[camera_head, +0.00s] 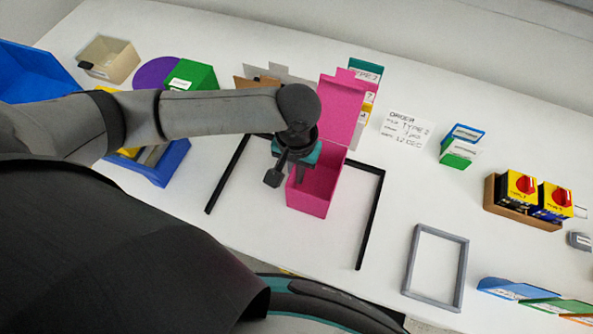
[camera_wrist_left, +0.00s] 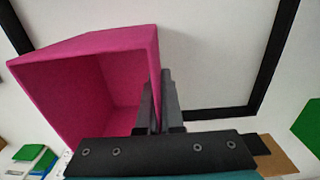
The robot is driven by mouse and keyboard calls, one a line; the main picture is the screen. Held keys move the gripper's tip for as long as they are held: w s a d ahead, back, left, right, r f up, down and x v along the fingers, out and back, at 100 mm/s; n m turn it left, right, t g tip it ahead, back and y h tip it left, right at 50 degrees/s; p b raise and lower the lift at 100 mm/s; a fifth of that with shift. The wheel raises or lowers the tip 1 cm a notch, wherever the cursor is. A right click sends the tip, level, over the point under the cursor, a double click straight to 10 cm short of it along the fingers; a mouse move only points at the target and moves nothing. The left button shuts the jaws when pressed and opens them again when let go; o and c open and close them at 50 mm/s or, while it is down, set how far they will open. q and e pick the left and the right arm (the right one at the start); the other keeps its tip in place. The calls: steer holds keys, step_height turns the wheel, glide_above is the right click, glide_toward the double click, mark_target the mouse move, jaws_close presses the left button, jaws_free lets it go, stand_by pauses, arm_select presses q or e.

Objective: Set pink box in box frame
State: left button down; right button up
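The pink box (camera_head: 318,190) is open, with its lid raised at the far side. In the head view it shows within the outline of the black frame (camera_head: 373,220), near its back bar. Whether it touches the table is unclear. My left gripper (camera_head: 296,178) reaches down at the box's left wall. In the left wrist view the two fingers (camera_wrist_left: 160,108) are close together on one wall of the pink box (camera_wrist_left: 105,80), one on each side of it. The black frame (camera_wrist_left: 262,75) lies beyond. My right gripper is not in view.
A grey rectangular frame (camera_head: 409,262) lies at right. A brown tray with red-knobbed switches (camera_head: 521,187) and small green and blue boxes (camera_head: 460,148) stand farther right. Blue bins, a green box (camera_head: 192,77) and a beige bin (camera_head: 110,60) are at left.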

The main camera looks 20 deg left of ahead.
arm_select(q)
steer(key=c, duration=1.5)
jaws_free()
steer(key=shift+f, duration=0.1)
steer(key=shift+c, duration=0.2)
steer(key=o, duration=0.5)
steer(key=shift+c, duration=0.2)
